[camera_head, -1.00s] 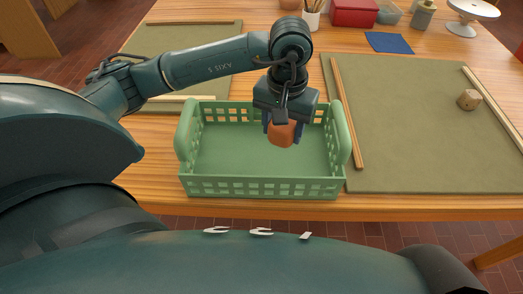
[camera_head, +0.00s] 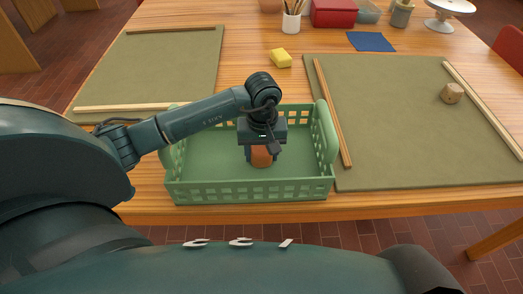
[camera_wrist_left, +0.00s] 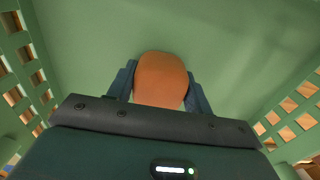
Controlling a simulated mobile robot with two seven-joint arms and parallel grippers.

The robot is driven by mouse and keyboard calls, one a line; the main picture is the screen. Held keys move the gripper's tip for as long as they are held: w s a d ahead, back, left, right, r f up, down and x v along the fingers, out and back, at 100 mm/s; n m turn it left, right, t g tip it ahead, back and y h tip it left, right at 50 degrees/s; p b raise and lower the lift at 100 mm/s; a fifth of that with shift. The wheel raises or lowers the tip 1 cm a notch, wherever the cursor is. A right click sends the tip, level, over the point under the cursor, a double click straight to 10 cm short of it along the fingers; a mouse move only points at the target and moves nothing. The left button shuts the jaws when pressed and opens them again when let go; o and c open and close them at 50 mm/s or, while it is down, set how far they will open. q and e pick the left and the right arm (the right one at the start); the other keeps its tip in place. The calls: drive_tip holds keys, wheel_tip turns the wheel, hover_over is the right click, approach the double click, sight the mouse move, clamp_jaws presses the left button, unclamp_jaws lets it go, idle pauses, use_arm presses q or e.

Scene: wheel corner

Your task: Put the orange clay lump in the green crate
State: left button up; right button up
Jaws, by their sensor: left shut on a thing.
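The orange clay lump (camera_head: 262,157) is between the fingers of my left gripper (camera_head: 261,155), which is shut on it. In the left wrist view the lump (camera_wrist_left: 161,80) shows between the two blue fingers, with the green floor behind it. The green crate (camera_head: 250,188) stands at the table's front edge. The gripper and lump are inside the crate's walls, low over its floor. I cannot tell whether the lump touches the floor. My right gripper is not in view.
A green mat (camera_head: 400,140) with wooden strips and a tan clay lump (camera_head: 451,93) lies to the right. Another mat (camera_head: 165,65) lies at the left. A yellow sponge (camera_head: 281,58), a blue cloth (camera_head: 371,41) and a red box (camera_head: 333,12) are behind the crate.

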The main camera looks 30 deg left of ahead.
sight(262, 149)
use_arm(q)
drive_tip(key=shift+f, duration=0.1)
drive_tip(key=o, duration=1.3)
drive_tip(key=shift+o, duration=0.2)
wheel_tip(262, 149, up, 12)
drive_tip(key=shift+r+b, duration=0.2)
drive_tip(key=shift+b, duration=0.1)
drive_tip(key=shift+d+f, duration=0.1)
drive_tip(key=shift+d, duration=0.05)
